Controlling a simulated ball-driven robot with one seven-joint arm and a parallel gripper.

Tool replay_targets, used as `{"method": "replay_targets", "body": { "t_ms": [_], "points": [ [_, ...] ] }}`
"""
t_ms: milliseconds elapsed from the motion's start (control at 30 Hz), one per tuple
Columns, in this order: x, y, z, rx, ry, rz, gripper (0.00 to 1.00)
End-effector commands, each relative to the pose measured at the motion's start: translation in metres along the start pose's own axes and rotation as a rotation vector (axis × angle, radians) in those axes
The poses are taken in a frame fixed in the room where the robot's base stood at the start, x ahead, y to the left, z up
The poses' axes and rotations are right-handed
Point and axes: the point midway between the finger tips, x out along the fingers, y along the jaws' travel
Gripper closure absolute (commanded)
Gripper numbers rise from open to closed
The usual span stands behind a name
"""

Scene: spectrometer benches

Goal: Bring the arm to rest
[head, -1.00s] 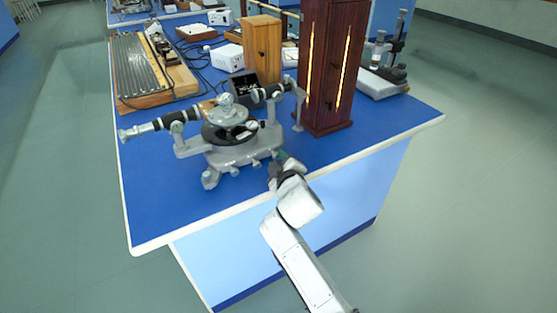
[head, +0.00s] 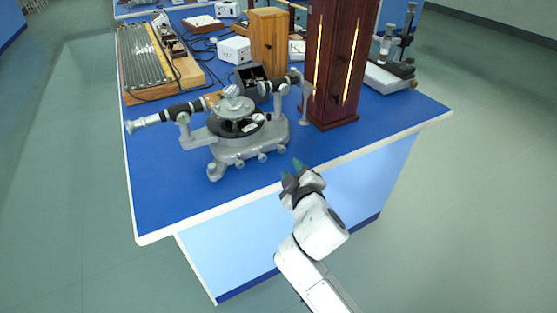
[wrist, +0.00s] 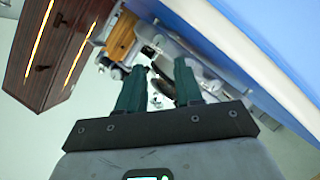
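My gripper (head: 291,171) is at the front edge of the blue-topped bench (head: 160,210), in front of the grey spectrometer (head: 235,148) and apart from it. In the wrist view, its two green fingers (wrist: 160,90) stand apart with nothing held between them. The spectrometer stands upright on the bench, with its black-and-grey tubes pointing left and right. My white arm reaches up from the bottom of the head view, bent at the wrist.
A tall dark wooden cabinet (head: 332,90) with glowing slits stands behind right; it also shows in the wrist view (wrist: 50,50). A light wooden box (head: 268,42), a white box (head: 234,50) and a ridged board (head: 145,62) stand further back. The floor at right (head: 480,190) is clear.

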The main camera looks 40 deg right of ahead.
Motion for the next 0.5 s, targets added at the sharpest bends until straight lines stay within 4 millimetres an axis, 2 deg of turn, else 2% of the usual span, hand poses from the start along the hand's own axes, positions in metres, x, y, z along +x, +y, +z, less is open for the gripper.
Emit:
{"method": "replay_targets", "body": {
  "t_ms": [233,333,433,500],
  "points": [
    [0.000,0.000,0.000,0.000,-0.001,0.000,0.65],
    [-0.003,-0.002,0.006,0.017,-0.026,-0.018,0.65],
    [-0.015,-0.010,0.028,0.069,-0.114,-0.080,0.65],
    [-0.032,-0.022,0.051,0.122,-0.213,-0.155,0.65]
  ]
}}
